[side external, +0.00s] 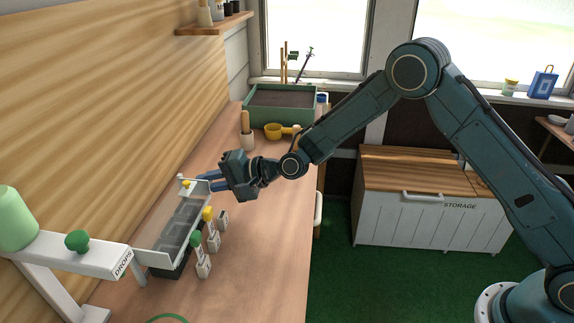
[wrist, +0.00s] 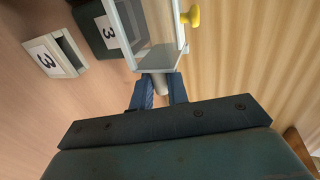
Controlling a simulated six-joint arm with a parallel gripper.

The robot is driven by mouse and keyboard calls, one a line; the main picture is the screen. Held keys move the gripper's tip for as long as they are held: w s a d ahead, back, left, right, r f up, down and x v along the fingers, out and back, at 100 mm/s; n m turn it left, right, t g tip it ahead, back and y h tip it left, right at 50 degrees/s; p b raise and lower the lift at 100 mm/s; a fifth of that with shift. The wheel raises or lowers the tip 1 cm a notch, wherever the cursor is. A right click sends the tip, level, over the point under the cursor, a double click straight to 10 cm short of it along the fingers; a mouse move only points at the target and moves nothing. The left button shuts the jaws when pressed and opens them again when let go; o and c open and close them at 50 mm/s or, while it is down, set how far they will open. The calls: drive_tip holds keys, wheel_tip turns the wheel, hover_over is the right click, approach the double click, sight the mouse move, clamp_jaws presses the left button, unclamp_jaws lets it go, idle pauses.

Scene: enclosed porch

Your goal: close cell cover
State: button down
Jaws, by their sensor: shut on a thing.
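The clear cell cover (side external: 154,228) with pale edges is over the dark cell tray (side external: 172,271) on the bench. Its exact angle is hard to tell. A yellow knob (side external: 186,183) shows at its far end. My gripper (side external: 206,182) is at that far end, its blue fingers closed on a pale grip piece of the cover. In the wrist view, my fingers (wrist: 160,86) are on either side of that pale piece, just below the cover's frame (wrist: 150,64). The fingers hide part of the piece. The dark tray, marked 3 (wrist: 105,30), shows beside the cover.
Several numbered white holders stand right of the tray, including one with a green top (side external: 203,263). A white stand marked DROPS (side external: 100,258) is at the near left.

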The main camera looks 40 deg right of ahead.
drive_tip(key=c, duration=1.4)
unclamp_jaws()
drive_tip(key=f, duration=0.2)
drive_tip(key=s+f, duration=0.1)
drive_tip(key=shift+d+f+g+h, duration=0.25)
drive_tip(key=shift+d+g+h, duration=0.05)
drive_tip(key=shift+g+h, duration=0.1)
drive_tip(key=shift+o, duration=0.2)
drive_tip(key=shift+v, duration=0.85)
drive_tip(key=r+v, duration=0.1)
drive_tip(key=v, duration=1.1)
drive_tip(key=shift+w, duration=0.15)
drive_tip(key=s+d+r+n+g+h, duration=0.1)
drive_tip(key=s+d+r+n, duration=0.1)
drive_tip(key=s+r+n, duration=0.4)
drive_tip(key=s+d+r+n+g+h, duration=0.1)
drive_tip(key=s+d+r+h, duration=0.1)
drive_tip(key=s+d, duration=0.3)
drive_tip(key=s+d+r+n+g+h, duration=0.1)
drive_tip(key=s+d+r+h, duration=0.2)
drive_tip(key=s, duration=1)
drive_tip(key=s+d+r+h, duration=0.2)
drive_tip(key=s+d+h, duration=0.1)
drive_tip(key=s+d, duration=0.4)
drive_tip(key=s, duration=0.2)
drive_tip(key=shift+s+r+n+g, duration=0.25)
drive_tip(key=shift+r+n+g, duration=0.15)
